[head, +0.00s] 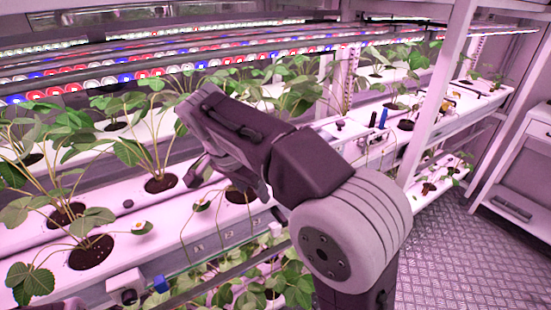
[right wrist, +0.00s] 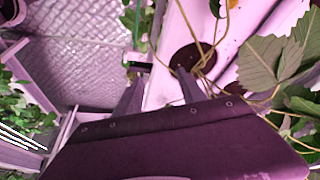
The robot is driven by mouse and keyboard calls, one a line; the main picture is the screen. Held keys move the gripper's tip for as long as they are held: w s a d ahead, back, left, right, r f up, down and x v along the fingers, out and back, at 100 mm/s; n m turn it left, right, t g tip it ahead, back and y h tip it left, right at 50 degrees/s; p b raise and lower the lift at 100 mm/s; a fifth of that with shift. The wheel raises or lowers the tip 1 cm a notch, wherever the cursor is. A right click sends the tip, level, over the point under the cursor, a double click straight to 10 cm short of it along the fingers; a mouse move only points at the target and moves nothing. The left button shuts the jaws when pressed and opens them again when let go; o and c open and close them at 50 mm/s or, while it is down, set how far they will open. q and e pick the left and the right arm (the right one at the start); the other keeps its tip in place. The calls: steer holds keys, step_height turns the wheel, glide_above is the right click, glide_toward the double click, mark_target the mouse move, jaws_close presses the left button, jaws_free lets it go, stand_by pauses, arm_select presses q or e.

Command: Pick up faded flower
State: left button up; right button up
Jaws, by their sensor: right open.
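A small pale flower with a yellowish centre (head: 140,228) lies over the white trough at the left in the head view. Another small pale bloom (head: 202,206) is near the trough's front edge, just below my right gripper (head: 222,182). I cannot tell which of them is faded. My right gripper is open above the trough, beside a dark planting hole. In the right wrist view its two fingers (right wrist: 159,76) stand apart with no flower seen between them. Thin stems run just right of the fingers there.
White troughs (head: 50,244) with leafy plants in dark holes fill the left and middle. A white rack post (head: 440,95) stands at the right. The metal floor (head: 465,230) is clear.

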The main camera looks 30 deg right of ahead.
steer(key=d, duration=0.3)
steer(key=shift+w+r, duration=0.15)
steer(key=shift+w, duration=0.1)
steer(key=w+d, duration=0.3)
steer(key=shift+f, duration=0.25)
steer(key=shift+s+d+r+p, duration=0.1)
steer(key=shift+d+r+p, duration=0.05)
steer(key=shift+d+p, duration=0.15)
steer(key=w+d, duration=0.1)
steer(key=d+f, duration=0.1)
steer(key=w+d, duration=0.1)
steer(key=d, duration=0.1)
steer(key=shift+w+d+f, duration=0.1)
steer(key=shift+w+f, duration=0.1)
steer(key=shift+w, duration=0.1)
steer(key=shift+s+r, duration=0.1)
steer(key=shift+c, duration=0.9)
jaws_close()
